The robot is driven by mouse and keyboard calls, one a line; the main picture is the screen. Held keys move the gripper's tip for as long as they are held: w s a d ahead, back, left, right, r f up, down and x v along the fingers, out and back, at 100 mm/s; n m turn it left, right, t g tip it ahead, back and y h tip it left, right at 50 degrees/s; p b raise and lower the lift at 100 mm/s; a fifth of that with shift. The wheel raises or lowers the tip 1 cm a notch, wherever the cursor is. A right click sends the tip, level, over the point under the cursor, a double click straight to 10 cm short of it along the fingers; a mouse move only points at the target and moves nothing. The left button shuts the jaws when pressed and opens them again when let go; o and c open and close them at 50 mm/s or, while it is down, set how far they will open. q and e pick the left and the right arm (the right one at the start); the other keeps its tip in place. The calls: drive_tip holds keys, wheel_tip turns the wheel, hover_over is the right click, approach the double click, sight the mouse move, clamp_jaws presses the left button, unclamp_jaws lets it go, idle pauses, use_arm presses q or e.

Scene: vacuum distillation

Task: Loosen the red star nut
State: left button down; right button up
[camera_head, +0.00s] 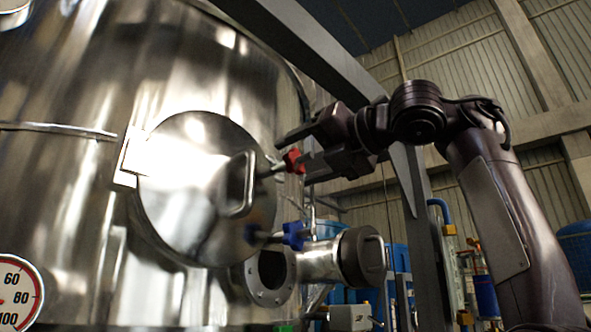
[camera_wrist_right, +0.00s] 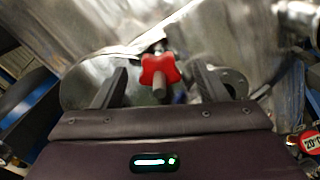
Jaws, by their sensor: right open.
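The red star nut (camera_head: 292,161) sits on a bolt at the right edge of the round steel hatch (camera_head: 185,190) on the tank. My right gripper (camera_head: 291,150) is open, its fingers by the nut. In the right wrist view the red nut (camera_wrist_right: 160,70) shows between and slightly beyond the two open fingers (camera_wrist_right: 160,84), with a gap on each side. Its threaded stub points toward the gripper. A blue star nut (camera_head: 294,235) sits lower on the hatch's right side. My left gripper is not in view.
A steel handle (camera_head: 237,184) stands out from the hatch, left of the red nut. A flanged pipe port (camera_head: 270,277) and a capped steel pipe (camera_head: 360,257) lie below. A dark sloping beam (camera_head: 300,40) passes above my right arm. A dial gauge (camera_head: 17,292) is at lower left.

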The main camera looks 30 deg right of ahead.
drive_tip(key=b+v, duration=0.1)
drive_tip(key=v, duration=0.4)
drive_tip(key=shift+s+d, duration=0.1)
drive_tip(key=shift+s, duration=0.2)
drive_tip(key=shift+w, duration=0.15)
